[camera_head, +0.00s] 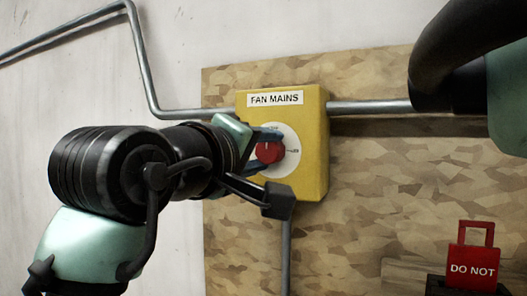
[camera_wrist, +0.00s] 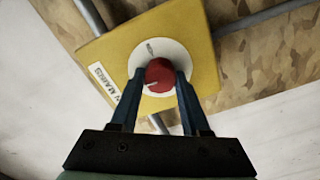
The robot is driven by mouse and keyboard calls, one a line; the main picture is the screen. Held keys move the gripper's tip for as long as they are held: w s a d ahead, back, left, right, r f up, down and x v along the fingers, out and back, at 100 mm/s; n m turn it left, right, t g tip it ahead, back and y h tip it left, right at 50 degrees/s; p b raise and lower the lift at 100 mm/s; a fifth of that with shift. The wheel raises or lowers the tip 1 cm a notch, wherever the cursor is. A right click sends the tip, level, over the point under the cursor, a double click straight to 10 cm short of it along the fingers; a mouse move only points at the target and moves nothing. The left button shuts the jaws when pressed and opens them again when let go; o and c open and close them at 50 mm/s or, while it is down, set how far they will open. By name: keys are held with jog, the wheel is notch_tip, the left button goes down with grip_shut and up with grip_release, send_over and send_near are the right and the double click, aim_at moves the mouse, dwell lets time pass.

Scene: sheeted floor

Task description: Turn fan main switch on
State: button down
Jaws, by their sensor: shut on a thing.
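A yellow switch box (camera_head: 311,150) labelled "FAN MAINS" is fixed to a chipboard panel. On its front is a white round dial plate (camera_head: 288,163) with a red knob (camera_head: 268,151) in its middle. My gripper (camera_head: 266,149) reaches in from the left and is shut on the red knob. In the wrist view the two blue fingers of my gripper (camera_wrist: 158,83) sit on either side of the red knob (camera_wrist: 160,73). A light pointer line shows on the knob in the wrist view.
Grey conduit pipes (camera_head: 368,107) run into the box from both sides and below. The chipboard panel (camera_head: 380,180) stands on a pale wall (camera_head: 185,45). A red tag reading "DO NOT" (camera_head: 472,268) is at the lower right. Parts of my arm fill the left and upper right.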

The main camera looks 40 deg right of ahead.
jog(key=m+b, duration=0.1)
jog(key=m, duration=0.3)
jog(key=shift+m, duration=0.4)
jog(key=m+b, duration=0.1)
jog(key=m, duration=0.3)
jog(key=shift+s, duration=0.1)
jog(key=m+b, duration=0.1)
jog(key=m, duration=0.3)
jog(key=shift+r+m, duration=0.1)
jog(key=shift+m, duration=0.3)
jog(key=shift+m+b, duration=0.5)
jog(key=shift+m, duration=1.4)
jog(key=shift+c, duration=1.9)
grip_release()
